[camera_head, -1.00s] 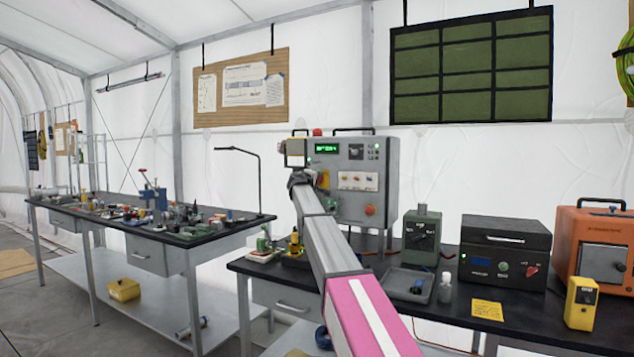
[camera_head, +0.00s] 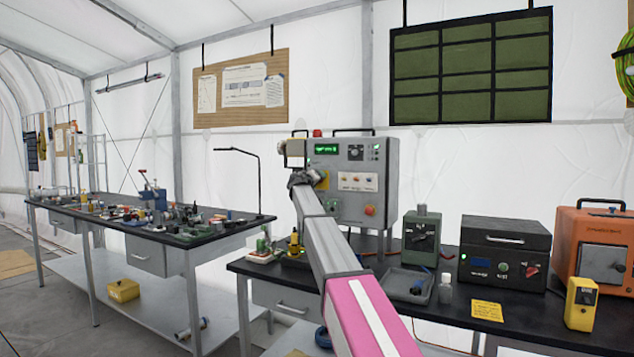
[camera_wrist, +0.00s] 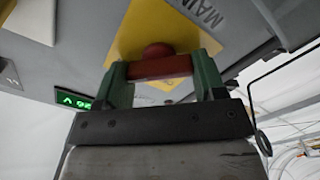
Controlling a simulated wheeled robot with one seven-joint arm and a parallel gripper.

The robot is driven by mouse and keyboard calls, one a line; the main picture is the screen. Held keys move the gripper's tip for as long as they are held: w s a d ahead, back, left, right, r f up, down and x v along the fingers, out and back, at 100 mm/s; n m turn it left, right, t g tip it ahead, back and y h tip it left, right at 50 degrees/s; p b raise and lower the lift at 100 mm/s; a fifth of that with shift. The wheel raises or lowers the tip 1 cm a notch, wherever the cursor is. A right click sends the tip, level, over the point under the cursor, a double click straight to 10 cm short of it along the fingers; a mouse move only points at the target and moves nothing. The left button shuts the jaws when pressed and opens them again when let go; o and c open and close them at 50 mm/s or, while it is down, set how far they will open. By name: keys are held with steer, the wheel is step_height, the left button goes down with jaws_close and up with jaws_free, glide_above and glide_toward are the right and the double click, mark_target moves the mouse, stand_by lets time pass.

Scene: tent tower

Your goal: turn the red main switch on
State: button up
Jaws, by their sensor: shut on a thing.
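The red main switch (camera_wrist: 160,66) has a bar-shaped handle with a round hub, on a yellow plate (camera_wrist: 128,38) marked "MAIN" at its edge. My gripper (camera_wrist: 163,76) has its two green fingers shut on the handle, one at each end of it. In the head view my gripper is at the left part of the grey control box (camera_head: 383,150), in front of the yellow plate. My wrist hides the switch there. The green display (camera_wrist: 75,102) on the box is lit.
The box stands on a black-topped bench with a green device (camera_head: 422,238), a grey tray (camera_head: 404,292), a black case (camera_head: 505,252) and an orange oven (camera_head: 592,250). Small items stand left of my arm. A cluttered second bench (camera_head: 110,222) is further left.

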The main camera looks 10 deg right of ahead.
stand_by(0.3)
steer(key=o, duration=0.9)
steer(key=shift+s, duration=0.1)
steer(key=v, duration=1)
steer(key=shift+s+a, duration=0.2)
steer(key=shift+s, duration=0.1)
